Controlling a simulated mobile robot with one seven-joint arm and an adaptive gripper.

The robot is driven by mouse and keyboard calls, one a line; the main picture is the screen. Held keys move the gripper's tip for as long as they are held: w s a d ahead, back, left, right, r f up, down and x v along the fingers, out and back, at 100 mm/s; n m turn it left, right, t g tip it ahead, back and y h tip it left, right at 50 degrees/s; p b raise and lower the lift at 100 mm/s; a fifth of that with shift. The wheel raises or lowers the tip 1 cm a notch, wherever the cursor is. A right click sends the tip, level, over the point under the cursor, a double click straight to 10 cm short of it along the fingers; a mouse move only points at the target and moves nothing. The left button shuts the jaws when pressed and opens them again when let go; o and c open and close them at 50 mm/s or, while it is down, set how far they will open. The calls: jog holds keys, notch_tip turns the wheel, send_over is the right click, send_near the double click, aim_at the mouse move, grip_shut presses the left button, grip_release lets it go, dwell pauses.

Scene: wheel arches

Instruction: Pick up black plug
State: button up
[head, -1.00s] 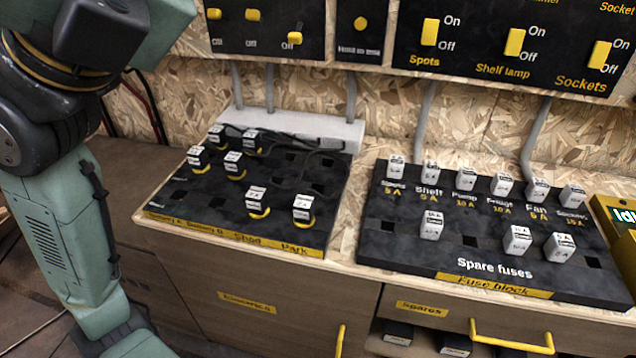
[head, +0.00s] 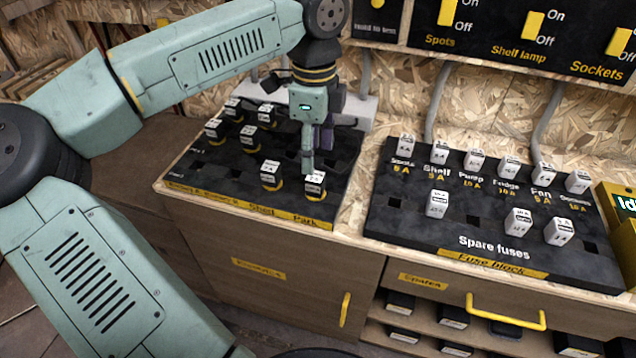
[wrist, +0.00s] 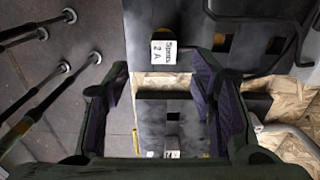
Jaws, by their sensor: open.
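Several black plugs with white label tops and yellow bases stand in the left socket board (head: 185,170); I cannot tell which one the task means. One plug (head: 314,183) is at the board's front right corner, another plug (head: 271,174) left of it. My gripper (head: 315,158) hangs over the board's right side, its fingers close to the corner plug in the picture and partly in front of the board. In the wrist view my gripper (wrist: 160,85) is open with nothing between its fingers.
The fuse block (head: 390,215) with several white-topped fuses stands right of the board. Yellow-switch panels (head: 450,35) and grey conduits (head: 437,100) are behind. A yellow drawer handle (head: 505,318) sticks out below. Cables lie at the board's back.

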aim_at(315, 176)
jog(key=shift+w+f+p, duration=0.2)
jog(key=shift+f+p, duration=0.8)
jog(key=shift+f, duration=2.9)
grip_shut()
